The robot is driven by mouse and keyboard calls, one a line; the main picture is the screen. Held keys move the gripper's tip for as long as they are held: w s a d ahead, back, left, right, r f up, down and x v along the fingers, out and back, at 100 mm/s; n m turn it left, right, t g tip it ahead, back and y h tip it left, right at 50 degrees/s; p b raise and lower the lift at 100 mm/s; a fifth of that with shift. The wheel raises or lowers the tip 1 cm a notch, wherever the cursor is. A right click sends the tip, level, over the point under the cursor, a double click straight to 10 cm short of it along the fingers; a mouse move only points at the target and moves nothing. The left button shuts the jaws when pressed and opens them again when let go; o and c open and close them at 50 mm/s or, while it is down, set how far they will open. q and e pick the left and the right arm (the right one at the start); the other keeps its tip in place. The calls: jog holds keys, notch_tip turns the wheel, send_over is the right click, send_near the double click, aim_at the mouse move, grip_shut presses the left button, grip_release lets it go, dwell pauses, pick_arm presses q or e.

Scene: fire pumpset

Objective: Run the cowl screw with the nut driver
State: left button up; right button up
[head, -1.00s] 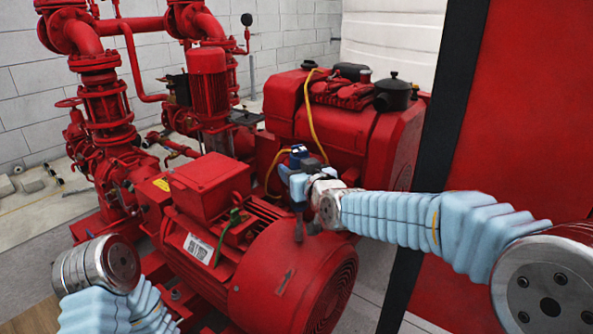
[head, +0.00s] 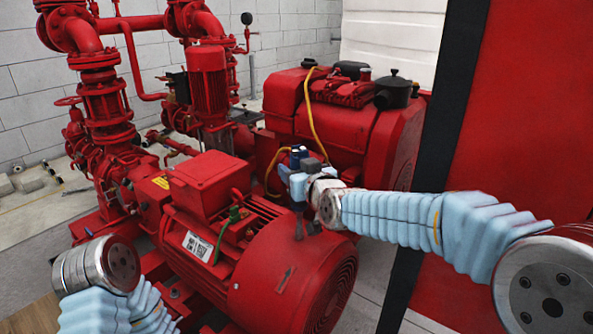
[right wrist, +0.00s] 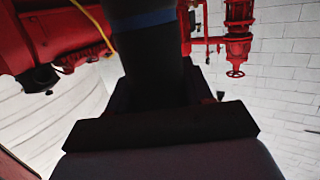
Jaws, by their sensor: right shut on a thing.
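My right gripper (head: 302,180) is shut on the nut driver (head: 297,155), whose blue handle top shows just above the jaws in the head view. In the right wrist view the nut driver (right wrist: 143,55) is a dark, thick cylinder with a blue band, held between the dark jaws. The gripper is over the right part of the red motor, near its round fan cowl (head: 305,275). The driver's tip and the cowl screw cannot be made out. My left gripper is out of view; only part of my left arm shows at the lower left.
The red engine (head: 345,125) with a yellow cable (head: 308,110) stands behind the gripper. Red pipes and valves (head: 103,110) rise at the left. A red cabinet panel (head: 520,120) with a dark edge is close on the right.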

aim_at(297, 146)
jog(key=shift+f+b, duration=0.15)
jog(key=shift+b, duration=0.3)
dwell(1.2)
notch_tip(297, 146, up, 6)
jog(key=p, duration=0.5)
dwell(0.3)
